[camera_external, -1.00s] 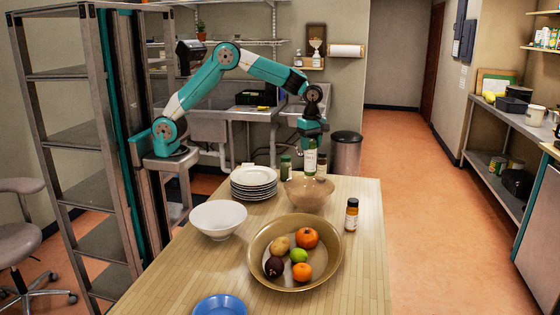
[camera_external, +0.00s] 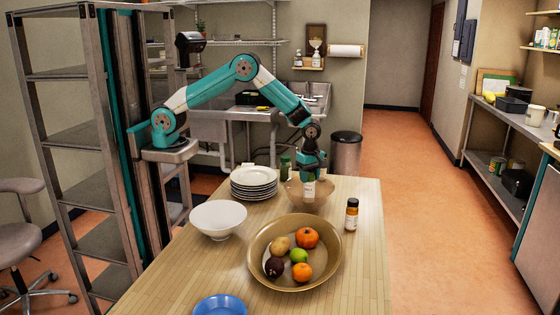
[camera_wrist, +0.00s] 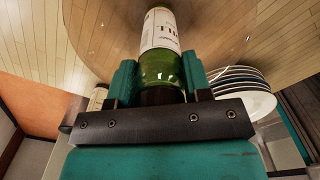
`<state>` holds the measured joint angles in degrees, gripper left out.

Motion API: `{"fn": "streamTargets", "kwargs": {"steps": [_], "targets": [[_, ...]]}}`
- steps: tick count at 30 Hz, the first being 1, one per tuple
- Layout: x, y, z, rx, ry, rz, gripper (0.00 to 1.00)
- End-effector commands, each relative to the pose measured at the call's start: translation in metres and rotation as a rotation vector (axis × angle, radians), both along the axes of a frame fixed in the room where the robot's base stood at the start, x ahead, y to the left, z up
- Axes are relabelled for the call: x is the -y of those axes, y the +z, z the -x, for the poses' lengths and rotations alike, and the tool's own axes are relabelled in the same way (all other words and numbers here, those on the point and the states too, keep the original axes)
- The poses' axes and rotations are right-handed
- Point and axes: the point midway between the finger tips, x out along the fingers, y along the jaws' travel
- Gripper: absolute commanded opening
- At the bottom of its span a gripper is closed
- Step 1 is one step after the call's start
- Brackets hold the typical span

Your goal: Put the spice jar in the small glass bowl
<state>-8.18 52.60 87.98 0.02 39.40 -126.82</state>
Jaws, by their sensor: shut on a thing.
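The spice jar (camera_external: 308,190) has green contents and a white label. My gripper (camera_external: 309,172) is shut on its upper end and holds it upright, pointing down. In the wrist view the jar (camera_wrist: 160,32) sits between the two teal fingers (camera_wrist: 158,82). The small glass bowl (camera_external: 325,201) is see-through, on the far part of the table. The jar's lower part overlaps the bowl and appears within its rim; I cannot tell whether it touches the bottom. The bowl also surrounds the jar in the wrist view (camera_wrist: 222,38).
A plate stack (camera_external: 253,193) and a white bowl (camera_external: 217,231) stand left of the glass bowl. A wide fruit bowl (camera_external: 263,268) is nearer. A brown jar (camera_external: 351,215) stands right, a green jar (camera_external: 285,165) behind. A blue dish (camera_external: 221,307) is at the front.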

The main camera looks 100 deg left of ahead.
Motion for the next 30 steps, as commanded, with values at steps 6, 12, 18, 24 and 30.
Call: {"fn": "streamTargets", "kwargs": {"steps": [6, 12, 18, 24, 30], "targets": [[0.000, -0.003, 0.000, 0.000, 0.000, 0.000, 0.56], [0.000, -0.003, 0.000, 0.000, 0.000, 0.000, 0.70], [0.000, 0.003, 0.000, 0.000, 0.000, 0.000, 0.70], [0.000, 0.029, -0.001, 0.006, 0.000, -0.001, 0.70], [0.000, 0.075, -0.001, 0.006, 0.000, -0.001, 0.70]]}}
